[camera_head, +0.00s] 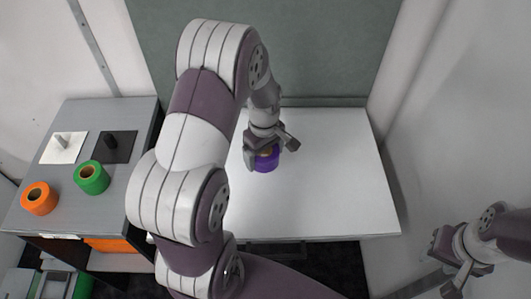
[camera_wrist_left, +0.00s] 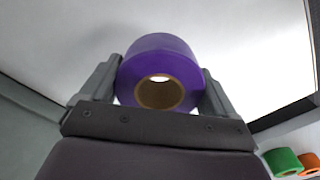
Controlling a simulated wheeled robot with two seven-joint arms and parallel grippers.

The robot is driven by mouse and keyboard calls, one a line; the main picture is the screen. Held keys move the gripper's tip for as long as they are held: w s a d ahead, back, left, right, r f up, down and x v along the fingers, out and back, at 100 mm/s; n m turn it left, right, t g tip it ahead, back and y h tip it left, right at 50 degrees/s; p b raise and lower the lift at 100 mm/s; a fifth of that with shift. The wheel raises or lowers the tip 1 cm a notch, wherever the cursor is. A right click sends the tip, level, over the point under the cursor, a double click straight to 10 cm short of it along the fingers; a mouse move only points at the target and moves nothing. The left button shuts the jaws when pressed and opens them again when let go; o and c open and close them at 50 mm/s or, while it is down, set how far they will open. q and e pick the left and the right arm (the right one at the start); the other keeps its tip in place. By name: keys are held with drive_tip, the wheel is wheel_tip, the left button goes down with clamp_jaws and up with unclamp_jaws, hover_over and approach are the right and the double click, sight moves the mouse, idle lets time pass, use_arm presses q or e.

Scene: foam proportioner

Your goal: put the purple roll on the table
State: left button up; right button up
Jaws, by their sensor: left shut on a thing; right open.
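The purple roll (camera_head: 266,162) is over the white table (camera_head: 335,190), near its middle left in the head view. My left gripper (camera_head: 270,150) is shut on the purple roll. The left wrist view shows the roll (camera_wrist_left: 160,58) between the two fingers of the left gripper (camera_wrist_left: 160,85), with its brown core facing the camera. I cannot tell whether the roll touches the table top. My right gripper (camera_head: 452,262) is open and empty at the lower right, away from the table.
A grey cabinet (camera_head: 115,185) at the left carries a green roll (camera_head: 91,178), an orange roll (camera_head: 39,198), and a white plate (camera_head: 63,147) and a dark plate (camera_head: 112,147) with pegs. The right part of the white table is clear. A grey-green panel stands behind it.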

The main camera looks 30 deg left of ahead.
use_arm(q)
drive_tip(key=w+a+f, duration=0.2)
drive_tip(key=shift+w, duration=0.4)
drive_tip(key=shift+w+a+f, duration=0.1)
drive_tip(key=shift+f, duration=0.2)
drive_tip(key=f, duration=0.3)
drive_tip(key=shift+s+f, duration=0.2)
drive_tip(key=shift+s, duration=0.05)
drive_tip(key=shift+w+f, duration=0.1)
drive_tip(key=shift+f, duration=0.1)
